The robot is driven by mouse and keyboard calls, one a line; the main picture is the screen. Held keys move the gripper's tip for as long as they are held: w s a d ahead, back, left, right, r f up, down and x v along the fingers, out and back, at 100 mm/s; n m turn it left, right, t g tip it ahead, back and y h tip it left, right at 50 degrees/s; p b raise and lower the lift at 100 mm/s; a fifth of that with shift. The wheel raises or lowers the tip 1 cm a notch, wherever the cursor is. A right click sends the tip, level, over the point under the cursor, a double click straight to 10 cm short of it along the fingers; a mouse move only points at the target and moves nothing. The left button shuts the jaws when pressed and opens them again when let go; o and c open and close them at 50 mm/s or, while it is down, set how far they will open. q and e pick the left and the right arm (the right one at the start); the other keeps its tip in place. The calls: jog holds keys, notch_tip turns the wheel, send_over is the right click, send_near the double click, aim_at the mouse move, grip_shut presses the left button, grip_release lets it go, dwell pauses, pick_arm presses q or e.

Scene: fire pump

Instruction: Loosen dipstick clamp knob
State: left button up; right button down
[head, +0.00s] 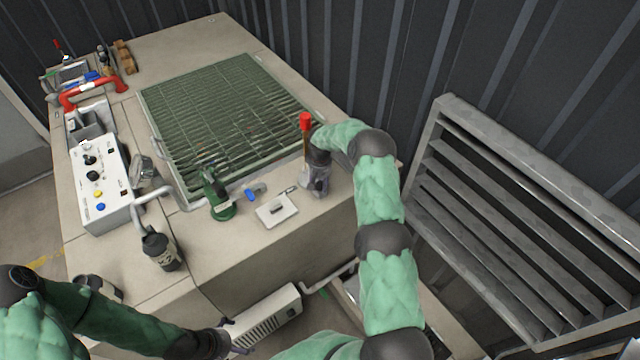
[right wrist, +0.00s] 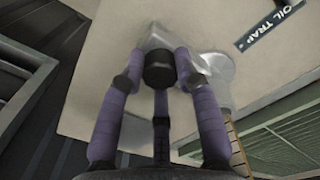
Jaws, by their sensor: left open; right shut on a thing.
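The black clamp knob (right wrist: 160,70) sits on a grey metal clamp (right wrist: 218,68) in the right wrist view. My right gripper (right wrist: 160,80) is shut on the knob, its purple fingers around it. In the head view, the right gripper (head: 316,178) is at the deck's right side, where the arm hides the knob. The dipstick (head: 306,122) stands upright there with a red top; its marked stick (right wrist: 237,150) shows beside the clamp. My left gripper (head: 236,338) is open and empty at the bottom of the head view, near a white vented box.
A green grating (head: 225,115) fills the deck's middle. A control box (head: 103,185), a green fitting (head: 217,195), a white plate (head: 277,210) and a black-capped pipe (head: 160,250) stand around it. A slatted metal rack (head: 520,240) stands at right. An OIL TRAP label (right wrist: 275,25) lies near the clamp.

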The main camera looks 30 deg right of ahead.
aim_at(320, 184)
jog(key=shift+w+n+b, duration=0.1)
jog(key=shift+n+b, duration=0.35)
jog(key=shift+n, duration=0.15)
jog(key=shift+r, duration=0.1)
jog(key=c, duration=1.2)
grip_release()
jog(key=shift+o, duration=1.4)
notch_tip(320, 184, up, 7)
jog(key=shift+r, duration=0.15)
